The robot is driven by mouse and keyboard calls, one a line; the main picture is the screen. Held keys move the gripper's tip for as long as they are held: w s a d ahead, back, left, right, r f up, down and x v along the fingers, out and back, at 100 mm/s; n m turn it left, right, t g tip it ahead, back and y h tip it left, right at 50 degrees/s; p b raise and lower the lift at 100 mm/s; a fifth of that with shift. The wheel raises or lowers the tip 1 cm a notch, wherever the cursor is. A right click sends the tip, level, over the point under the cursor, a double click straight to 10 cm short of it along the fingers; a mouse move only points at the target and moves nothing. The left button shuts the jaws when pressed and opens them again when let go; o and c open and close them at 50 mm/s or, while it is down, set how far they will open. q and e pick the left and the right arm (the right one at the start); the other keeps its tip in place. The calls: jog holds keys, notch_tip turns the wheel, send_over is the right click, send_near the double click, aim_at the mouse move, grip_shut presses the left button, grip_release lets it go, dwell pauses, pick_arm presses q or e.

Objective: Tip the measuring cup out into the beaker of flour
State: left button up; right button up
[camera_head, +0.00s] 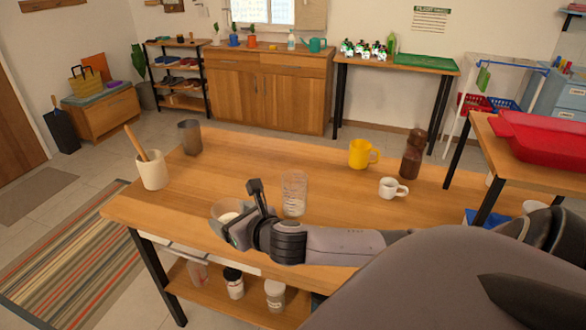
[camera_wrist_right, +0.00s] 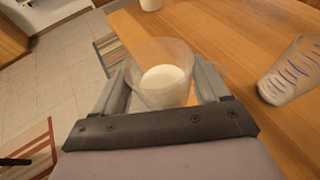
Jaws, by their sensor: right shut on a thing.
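The measuring cup (camera_head: 226,211), a clear cup with white contents, is at the table's front left. My right gripper (camera_head: 247,214) is shut on it, its fingers on both sides of the cup; the right wrist view shows the cup (camera_wrist_right: 160,74) between them, roughly upright. I cannot tell whether its base touches the table. The clear beaker (camera_head: 294,191) stands upright on the table, to the right of the gripper and apart from the cup. In the right wrist view the beaker (camera_wrist_right: 291,70) shows blue marks and something pale at its bottom. My left gripper is not in view.
A cream crock (camera_head: 152,172) with a wooden spoon and a grey cup (camera_head: 190,137) stand at the left. A yellow mug (camera_head: 360,154), a white mug (camera_head: 390,188) and a brown mill (camera_head: 412,157) stand at the right. The tabletop (camera_head: 265,155) behind the beaker is clear.

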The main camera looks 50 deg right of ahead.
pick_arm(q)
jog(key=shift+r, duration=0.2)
pick_arm(e)
jog(key=w+d+m+h, duration=0.1)
jog(key=w+d, duration=0.4)
jog(key=d, duration=0.5)
jog(key=shift+d+r+m, duration=0.3)
jog(key=shift+d+r, duration=0.1)
jog(key=shift+w+a+r, duration=0.1)
